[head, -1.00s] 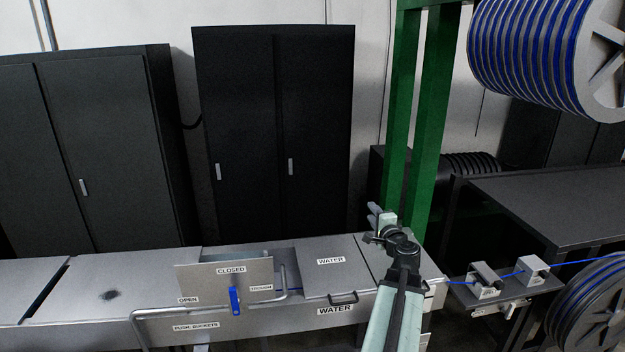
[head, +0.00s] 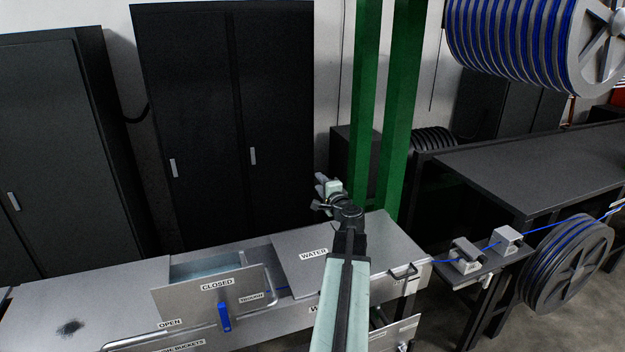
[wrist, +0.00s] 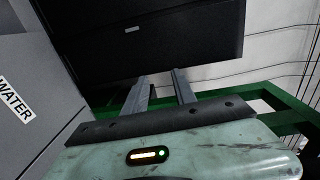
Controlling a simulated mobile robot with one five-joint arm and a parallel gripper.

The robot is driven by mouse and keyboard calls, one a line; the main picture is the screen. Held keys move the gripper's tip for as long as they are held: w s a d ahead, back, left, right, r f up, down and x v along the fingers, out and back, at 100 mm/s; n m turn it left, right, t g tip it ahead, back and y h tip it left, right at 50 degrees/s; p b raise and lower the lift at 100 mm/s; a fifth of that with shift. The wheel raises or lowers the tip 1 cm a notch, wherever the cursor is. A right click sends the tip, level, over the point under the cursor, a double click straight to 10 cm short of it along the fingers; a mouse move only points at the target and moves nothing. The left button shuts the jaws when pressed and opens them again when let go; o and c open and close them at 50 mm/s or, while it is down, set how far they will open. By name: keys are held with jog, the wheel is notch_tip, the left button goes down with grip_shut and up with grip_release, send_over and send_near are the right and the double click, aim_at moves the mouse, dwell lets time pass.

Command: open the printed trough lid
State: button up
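The steel trough has a flat lid (head: 345,235) printed WATER; it lies shut. A second WATER label on the trough front is partly hidden by my arm, as is the front edge of this lid, so its handle does not show. My gripper (head: 325,192) is raised above and behind the lid, touching nothing. In the wrist view my gripper (wrist: 160,82) has its two fingers apart with nothing between them. A WATER label (wrist: 14,99) shows at the left there.
A plate (head: 205,300) marked OPEN and CLOSED with a blue lever (head: 223,317) stands left of the lid. A tube rail (head: 150,338) runs along the front. A green post (head: 400,110) rises behind. Cable guides (head: 466,258) and a blue cable reel (head: 568,262) are at right.

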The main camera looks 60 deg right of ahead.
jog(key=x, duration=0.4)
jog(key=shift+w, duration=0.25)
grip_shut()
jog(key=c, duration=0.7)
grip_release()
jog(key=o, duration=0.7)
jog(key=v, duration=0.8)
